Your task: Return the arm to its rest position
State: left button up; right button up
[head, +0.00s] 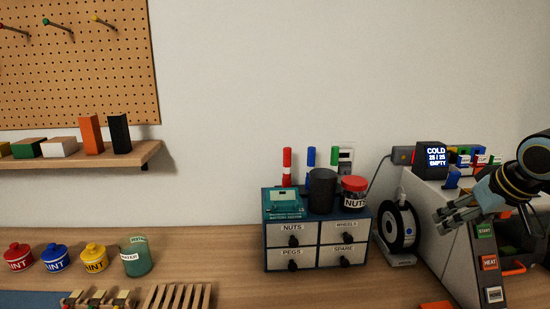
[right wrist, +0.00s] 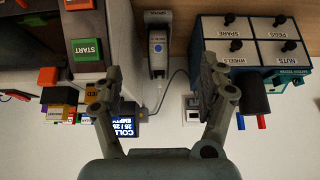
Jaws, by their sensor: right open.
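My right gripper (head: 460,213) is in front of the upper part of the printer (head: 443,218) at the right, its arm coming in from the right edge. In the right wrist view my right gripper (right wrist: 160,80) has its two fingers spread wide, with nothing held between them. That view shows the room upside down. Past the fingers are the spool (right wrist: 158,45), the green START button (right wrist: 87,49) and the display (right wrist: 118,123). My left gripper is in neither view.
A drawer cabinet (head: 318,245) carries a dark cup (head: 322,190) and a jar (head: 354,194). Paint pots (head: 55,258) and a water cup (head: 136,256) stand at left. The wall above the cabinet is clear.

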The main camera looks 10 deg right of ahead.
jog(key=s+a+f+n+g, duration=0.2)
jog(key=s+a+f, duration=0.6)
jog(key=s+a, duration=0.5)
jog(key=s+a+r, duration=0.2)
jog(key=s+a, duration=0.4)
jog(key=s, duration=0.7)
notch_tip(320, 180, down, 38)
jog(key=s+d+g+b, duration=0.2)
jog(key=b, duration=0.8)
pick_arm(q)
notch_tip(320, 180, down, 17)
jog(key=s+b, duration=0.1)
jog(key=b, duration=0.6)
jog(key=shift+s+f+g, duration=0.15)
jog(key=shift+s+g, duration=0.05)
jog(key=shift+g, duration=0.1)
pick_arm(e)
jog(key=s+d+f+g, duration=0.1)
jog(key=s+f, duration=1.7)
jog(key=f, duration=0.4)
jog(key=shift+s+g, duration=0.15)
jog(key=shift+g, duration=0.15)
